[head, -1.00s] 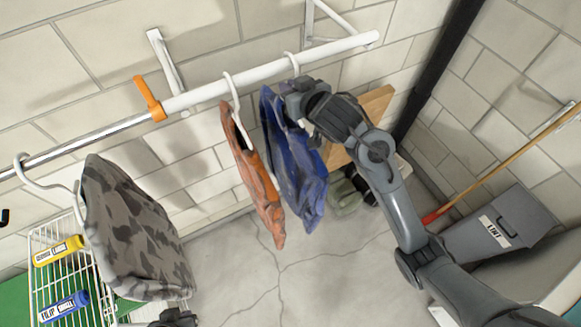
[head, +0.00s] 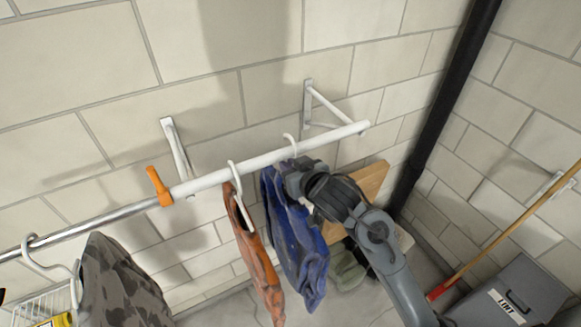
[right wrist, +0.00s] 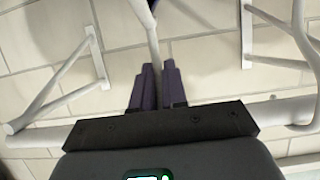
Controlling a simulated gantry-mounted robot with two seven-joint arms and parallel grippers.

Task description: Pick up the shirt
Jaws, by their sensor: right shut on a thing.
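A blue shirt (head: 303,250) hangs on a white hanger (head: 290,141) near the right end of the rail, in the head view. My right gripper (head: 291,180) is at the top of this shirt, just below the rail. In the right wrist view, the right gripper (right wrist: 158,85) is shut on the white hanger (right wrist: 151,38), which passes between its fingers. The hanger's hook is still over the rail. The shirt's upper right side is partly hidden by my gripper. My left gripper is out of view.
An orange garment (head: 255,255) hangs close on the left of the blue shirt. A grey camouflage garment (head: 115,290) hangs farther left. The white rail (head: 330,138) runs along the block wall, with brackets (head: 308,100) behind it. A wooden board (head: 372,182) stands behind my right arm.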

